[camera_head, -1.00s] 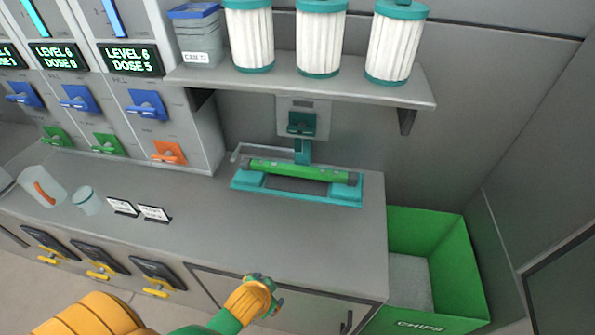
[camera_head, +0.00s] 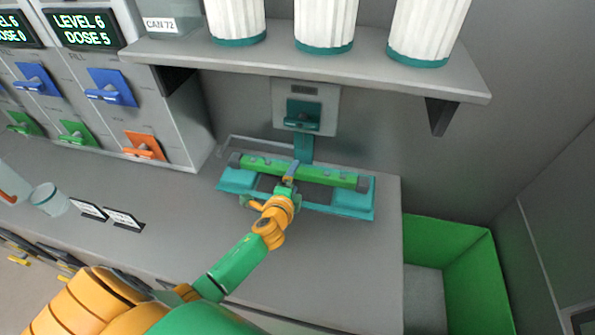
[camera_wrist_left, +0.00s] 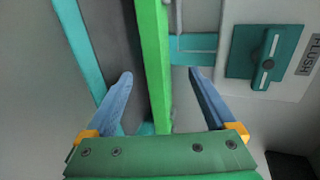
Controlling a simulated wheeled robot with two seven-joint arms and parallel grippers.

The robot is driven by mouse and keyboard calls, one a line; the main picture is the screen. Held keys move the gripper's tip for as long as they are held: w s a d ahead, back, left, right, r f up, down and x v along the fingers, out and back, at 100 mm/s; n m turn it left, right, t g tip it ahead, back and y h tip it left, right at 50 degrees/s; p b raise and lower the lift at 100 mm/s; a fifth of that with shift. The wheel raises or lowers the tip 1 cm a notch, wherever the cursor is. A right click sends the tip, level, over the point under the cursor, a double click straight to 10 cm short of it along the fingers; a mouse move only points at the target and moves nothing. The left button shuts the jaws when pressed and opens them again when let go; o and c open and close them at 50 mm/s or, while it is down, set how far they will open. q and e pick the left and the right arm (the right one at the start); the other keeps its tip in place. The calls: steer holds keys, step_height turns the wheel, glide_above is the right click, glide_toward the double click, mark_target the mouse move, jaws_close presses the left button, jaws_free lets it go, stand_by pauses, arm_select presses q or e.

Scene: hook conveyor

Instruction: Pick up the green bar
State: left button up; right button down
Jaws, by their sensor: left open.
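The green bar (camera_head: 325,176) has dark ends and lies across a teal cradle (camera_head: 347,205) on the grey counter. My left gripper (camera_head: 290,172) is at the middle of the bar, partly covering it and the cradle. In the left wrist view the green bar (camera_wrist_left: 154,60) runs between the two blue fingers of the open left gripper (camera_wrist_left: 160,82). A gap shows on each side of the bar. My right gripper is not in view.
Behind the cradle is a wall unit with a teal lever (camera_head: 303,114). A shelf (camera_head: 330,66) with white ribbed canisters (camera_head: 326,25) hangs above. A green bin (camera_head: 470,270) stands right of the counter. Dispensers with coloured handles (camera_head: 112,88) are at left.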

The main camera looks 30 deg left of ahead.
mark_target(296, 175)
arm_select(q)
steer(key=x, duration=0.2)
steer(key=shift+w+a+f+b, duration=0.15)
steer(key=shift+w+b, duration=0.15)
steer(key=shift+b, duration=0.05)
steer(key=shift+w+f, duration=0.2)
steer(key=shift+w, duration=0.1)
steer(key=shift+s+r, duration=0.15)
steer(key=c, duration=0.5)
jaws_close()
steer(key=shift+s, duration=0.1)
